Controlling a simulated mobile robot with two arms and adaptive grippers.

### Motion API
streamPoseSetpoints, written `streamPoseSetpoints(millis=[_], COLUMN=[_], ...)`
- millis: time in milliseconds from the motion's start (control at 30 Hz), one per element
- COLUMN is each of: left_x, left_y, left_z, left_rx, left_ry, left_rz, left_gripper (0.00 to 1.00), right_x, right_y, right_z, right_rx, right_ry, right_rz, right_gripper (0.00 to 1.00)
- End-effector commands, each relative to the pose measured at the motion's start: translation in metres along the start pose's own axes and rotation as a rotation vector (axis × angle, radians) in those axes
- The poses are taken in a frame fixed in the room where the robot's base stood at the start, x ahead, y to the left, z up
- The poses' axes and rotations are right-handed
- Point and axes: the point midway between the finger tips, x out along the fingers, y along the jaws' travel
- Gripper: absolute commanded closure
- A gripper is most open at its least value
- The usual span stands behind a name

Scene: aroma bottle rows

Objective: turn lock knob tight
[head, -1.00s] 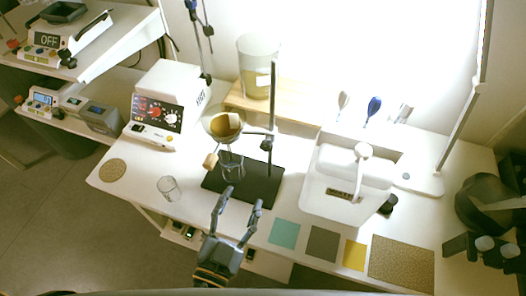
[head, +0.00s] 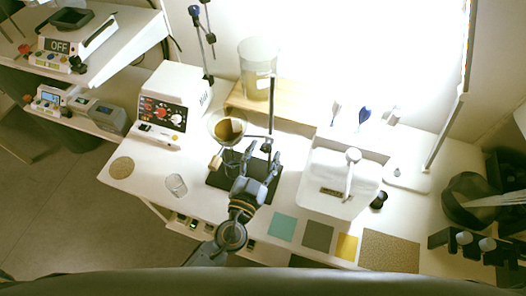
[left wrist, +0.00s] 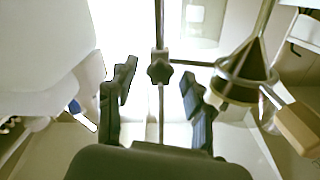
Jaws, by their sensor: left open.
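The lock knob (left wrist: 160,69) is a dark star-shaped knob on the thin upright stand rod (left wrist: 160,23) in the left wrist view. In the head view the knob (head: 266,146) is small and dark, low on the rod (head: 272,95). My left gripper (head: 262,151) is open just in front of the rod. In the left wrist view its fingertips (left wrist: 158,74) stand apart on either side of the knob, with gaps to both sides; I see no contact. The glass funnel (head: 226,127) with brown contents is on the stand, left of the knob.
A white machine (head: 340,180) stands close on the right of my left gripper. A glass beaker (head: 176,185) and a white device with dials (head: 170,97) are on the left. A wooden shelf (head: 236,99) with a large jar (head: 257,70) is behind.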

Motion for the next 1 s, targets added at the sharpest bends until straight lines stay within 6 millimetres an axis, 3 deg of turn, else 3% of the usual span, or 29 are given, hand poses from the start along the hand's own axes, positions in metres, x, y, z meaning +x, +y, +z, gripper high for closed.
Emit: streamPoseSetpoints(millis=[200,467,767,1000], left_x=[0.0,0.0,0.0,0.0], left_y=[0.0,0.0,0.0,0.001], left_z=[0.0,0.0,0.001,0.002], left_rx=[0.0,0.0,0.027,0.145], left_ry=[0.0,0.0,0.0,0.002], left_rz=[0.0,-0.001,-0.001,0.0], left_gripper=[0.49,1.0,1.0,1.0], right_x=[0.0,0.0,0.003,0.012], right_y=[0.001,0.004,0.004,0.004], right_z=[0.0,0.001,0.001,0.002], right_rx=[0.0,0.0,0.0,0.0], right_ry=[0.0,-0.001,-0.001,-0.001], right_rz=[0.001,0.004,0.005,0.005], right_gripper=[0.53,0.53,0.53,0.53])
